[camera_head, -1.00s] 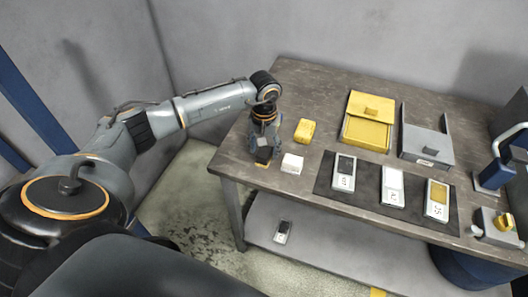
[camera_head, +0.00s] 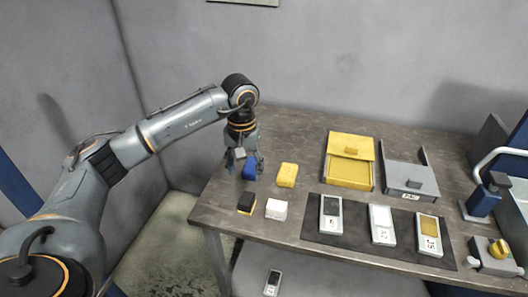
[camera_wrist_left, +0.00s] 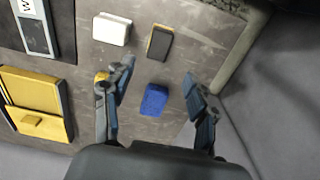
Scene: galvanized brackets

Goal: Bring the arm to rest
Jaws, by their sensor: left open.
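My left gripper (camera_head: 243,162) is open and empty above the left part of the table (camera_head: 228,222). Its two fingers (camera_wrist_left: 159,72) are spread wide in the left wrist view. A blue block (camera_head: 249,171) lies on the table below the gripper, partly hidden by it in the head view. In the wrist view the blue block (camera_wrist_left: 154,100) shows whole in the gap between the fingers, apart from both. My right gripper is not in view.
A black-and-yellow block (camera_head: 246,203), a white block (camera_head: 276,209) and a yellow block (camera_head: 287,174) lie nearby. Further right are a yellow box (camera_head: 350,170), a grey box (camera_head: 405,178) and a dark mat (camera_head: 355,234) with three labelled devices. A wall stands behind.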

